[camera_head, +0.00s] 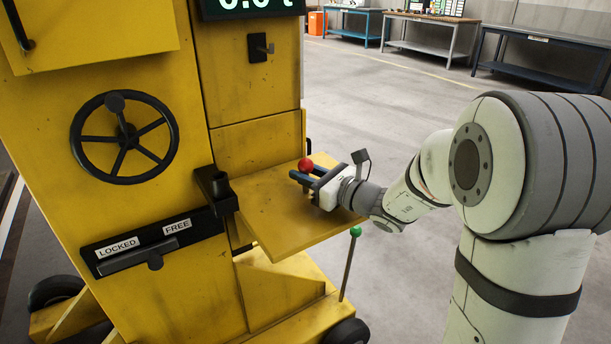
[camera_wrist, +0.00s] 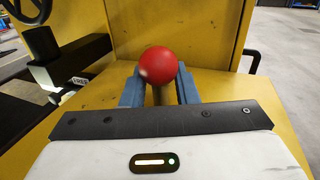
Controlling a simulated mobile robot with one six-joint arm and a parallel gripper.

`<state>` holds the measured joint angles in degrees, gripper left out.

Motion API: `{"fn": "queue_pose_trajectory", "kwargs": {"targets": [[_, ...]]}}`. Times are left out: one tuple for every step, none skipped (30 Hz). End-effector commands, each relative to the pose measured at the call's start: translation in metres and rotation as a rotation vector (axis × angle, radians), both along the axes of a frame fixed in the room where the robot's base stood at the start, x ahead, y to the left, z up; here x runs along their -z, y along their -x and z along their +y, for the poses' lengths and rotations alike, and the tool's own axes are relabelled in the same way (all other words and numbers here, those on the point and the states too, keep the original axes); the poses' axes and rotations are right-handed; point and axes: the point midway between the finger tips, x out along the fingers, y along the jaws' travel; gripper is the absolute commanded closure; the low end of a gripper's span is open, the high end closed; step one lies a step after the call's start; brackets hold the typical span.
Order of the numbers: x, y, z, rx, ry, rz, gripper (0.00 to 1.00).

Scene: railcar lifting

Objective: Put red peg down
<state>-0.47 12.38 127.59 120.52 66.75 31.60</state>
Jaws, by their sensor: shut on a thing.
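The red peg (camera_head: 306,164) shows its round red head at my gripper's tips, above the yellow shelf. In the wrist view the red peg (camera_wrist: 158,64) has a red ball on top and a short metallic shaft below it. My gripper (camera_head: 303,176) is shut on the shaft, with one blue finger on each side just under the ball. In the wrist view my gripper (camera_wrist: 159,88) covers the lower shaft, so I cannot tell whether its tip touches the shelf. The yellow shelf (camera_head: 295,225) lies under my gripper.
A black bracket with a round socket (camera_head: 222,185) stands left of the shelf. A slide plate marked LOCKED and FREE (camera_head: 150,250) and a black handwheel (camera_head: 124,138) are on the yellow machine. A green-knobbed lever (camera_head: 354,232) stands by the shelf's front corner.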

Motion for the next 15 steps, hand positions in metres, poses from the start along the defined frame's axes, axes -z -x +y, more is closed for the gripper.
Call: {"fn": "queue_pose_trajectory", "kwargs": {"targets": [[-0.0018, 0.0000, 0.0003, 0.000, -0.001, -0.002, 0.97], [-0.0019, 0.0001, 0.0003, 0.000, -0.001, -0.002, 0.97], [-0.0019, 0.0001, 0.0003, -0.001, -0.001, -0.002, 0.97], [-0.0019, 0.0002, 0.0004, -0.001, -0.001, -0.002, 0.97], [-0.0013, 0.0001, 0.0005, -0.001, -0.001, -0.002, 0.97], [0.0002, 0.0001, 0.0005, -0.001, 0.000, -0.001, 0.97], [0.0015, 0.0002, 0.0005, -0.001, 0.000, -0.001, 0.97], [0.0027, 0.0001, 0.0006, -0.001, 0.000, -0.001, 0.97], [0.0040, 0.0001, 0.0006, -0.001, 0.000, -0.001, 0.97], [0.0029, 0.0002, 0.0006, -0.001, 0.000, -0.001, 0.71], [0.0023, 0.0002, 0.0006, -0.001, 0.000, -0.001, 0.69], [0.0023, 0.0003, 0.0007, -0.001, 0.000, -0.001, 0.66], [0.0023, 0.0003, 0.0007, -0.001, 0.000, -0.001, 0.63], [0.0023, 0.0002, 0.0008, -0.001, 0.000, -0.001, 0.61], [0.0023, 0.0002, 0.0008, -0.001, 0.000, -0.001, 0.57]]}}
